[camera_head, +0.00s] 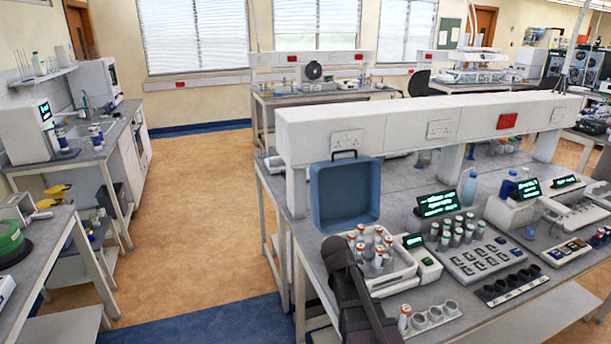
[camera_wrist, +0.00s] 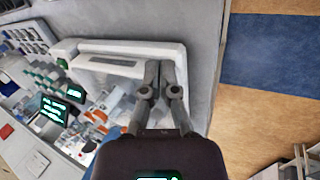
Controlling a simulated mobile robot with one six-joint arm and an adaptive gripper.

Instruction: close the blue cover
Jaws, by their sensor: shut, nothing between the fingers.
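The blue cover (camera_head: 345,193) stands open and upright at the back of a white device (camera_head: 404,272) on the bench, with a dark handle on its top edge. Several orange-capped tubes (camera_head: 378,243) stand inside the device. My gripper (camera_wrist: 167,68) is shut and empty in the wrist view, its fingertips over the edge of the white device (camera_wrist: 110,47). In the head view my dark wrist is in front of the device's left side and hides part of it. The fingertips are hard to make out there.
A small green-lit display (camera_head: 413,241) sits on the device's right side. Racks of vials (camera_head: 457,232) and a dark holder strip (camera_head: 513,283) lie further right. A white overhead beam (camera_head: 400,125) runs behind the cover. The floor left of the bench is free.

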